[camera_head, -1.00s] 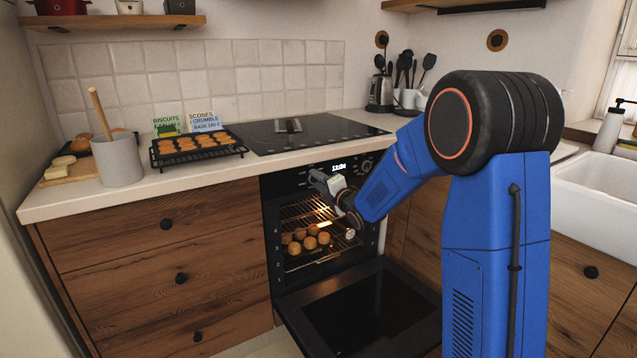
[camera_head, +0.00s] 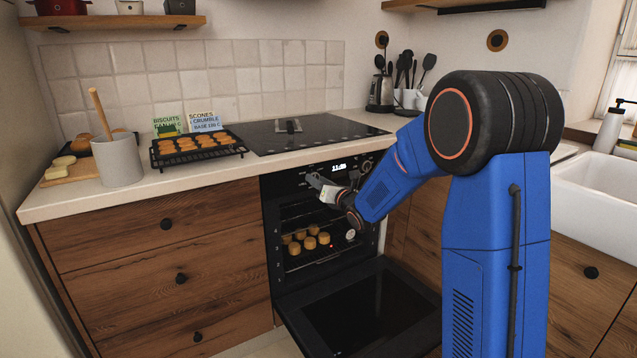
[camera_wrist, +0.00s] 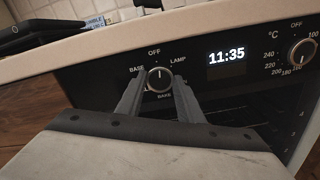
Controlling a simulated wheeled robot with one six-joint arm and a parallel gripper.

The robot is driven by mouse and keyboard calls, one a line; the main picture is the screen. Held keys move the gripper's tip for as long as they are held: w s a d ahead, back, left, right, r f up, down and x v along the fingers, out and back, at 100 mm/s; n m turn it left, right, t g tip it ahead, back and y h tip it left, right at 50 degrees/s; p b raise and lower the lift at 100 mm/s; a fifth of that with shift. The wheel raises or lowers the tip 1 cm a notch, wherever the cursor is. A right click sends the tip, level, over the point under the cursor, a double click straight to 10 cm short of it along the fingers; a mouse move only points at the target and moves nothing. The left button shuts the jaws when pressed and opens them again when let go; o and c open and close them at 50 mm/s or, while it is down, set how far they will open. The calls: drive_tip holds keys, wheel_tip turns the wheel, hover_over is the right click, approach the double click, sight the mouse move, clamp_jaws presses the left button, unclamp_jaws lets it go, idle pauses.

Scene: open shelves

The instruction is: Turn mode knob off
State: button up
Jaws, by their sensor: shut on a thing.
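The mode knob (camera_wrist: 159,79) is a round knob with a light rim and a white mark, on the black oven panel, with the labels OFF, LAMP, BAKE and BASE around it. Its mark points up, close to OFF. My gripper (camera_wrist: 158,84) has a finger on each side of the knob and is shut on it. In the head view my gripper (camera_head: 318,182) is at the left part of the panel and hides the knob. The oven (camera_head: 280,188) stands with its door (camera_head: 365,310) open, and its inside is dark.
Several round baked pieces (camera_head: 306,239) sit on a rack inside the oven. A temperature knob (camera_wrist: 301,52) is right of the lit clock (camera_wrist: 227,56). A black rack of biscuits (camera_head: 200,160) and a grey crock (camera_head: 118,162) stand on the counter. The lowered door juts out in front.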

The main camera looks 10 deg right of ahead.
drive_tip(key=shift+f+n, duration=0.15)
drive_tip(key=shift+n, duration=0.75)
drive_tip(key=o, duration=1.1)
drive_tip(key=shift+a, duration=0.1)
drive_tip(key=shift+s, duration=0.1)
drive_tip(key=v, duration=1.7)
drive_tip(key=shift+s, duration=0.1)
